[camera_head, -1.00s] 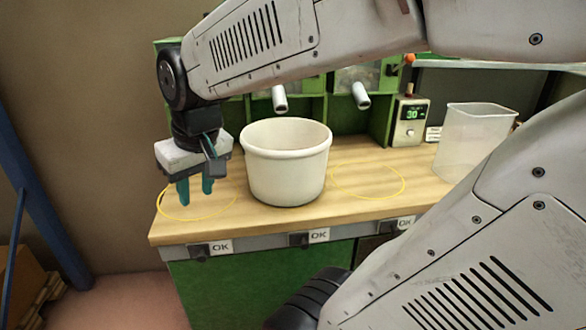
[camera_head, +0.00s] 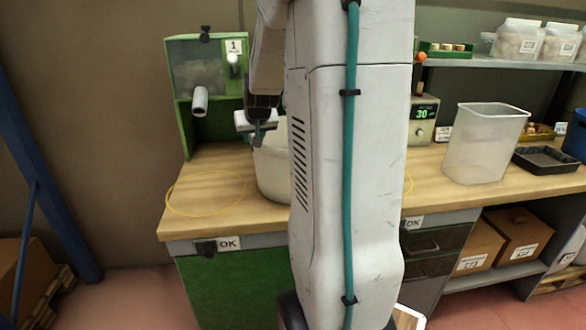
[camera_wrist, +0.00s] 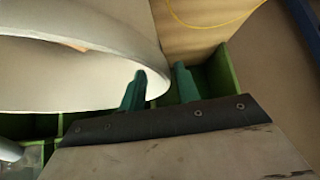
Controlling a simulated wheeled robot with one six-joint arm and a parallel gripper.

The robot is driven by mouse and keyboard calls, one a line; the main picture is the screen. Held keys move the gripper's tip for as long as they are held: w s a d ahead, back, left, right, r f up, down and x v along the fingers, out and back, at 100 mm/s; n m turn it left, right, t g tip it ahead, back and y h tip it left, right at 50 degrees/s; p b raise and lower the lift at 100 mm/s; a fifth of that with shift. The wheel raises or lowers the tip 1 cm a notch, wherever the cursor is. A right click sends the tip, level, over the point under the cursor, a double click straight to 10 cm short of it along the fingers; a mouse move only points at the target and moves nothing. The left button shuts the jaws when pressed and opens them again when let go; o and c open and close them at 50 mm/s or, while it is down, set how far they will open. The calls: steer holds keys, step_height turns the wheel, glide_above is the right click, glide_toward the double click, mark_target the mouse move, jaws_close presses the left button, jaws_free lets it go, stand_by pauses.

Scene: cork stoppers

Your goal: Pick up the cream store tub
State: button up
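The cream store tub (camera_head: 270,176) stands on the wooden bench, its right part hidden behind my arm in the head view. In the wrist view its pale wall and rim (camera_wrist: 110,32) fill the upper left. My gripper (camera_head: 258,138) is at the tub's back-left rim. In the wrist view my gripper's teal fingers (camera_wrist: 160,78) are apart, one on the inner side of the rim and one on the outer side. A gap shows between the rim and the outer finger. Whether the inner finger touches the wall cannot be told.
A clear container (camera_head: 484,145) stands to the right on the bench, beside a dark tray (camera_head: 546,160). A green dispenser (camera_head: 205,95) with a spout stands behind. A yellow ring (camera_head: 205,212) marks bare bench at left.

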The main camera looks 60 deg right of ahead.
steer(key=shift+x, duration=0.95)
steer(key=shift+c, duration=0.2)
jaws_close()
stand_by(0.5)
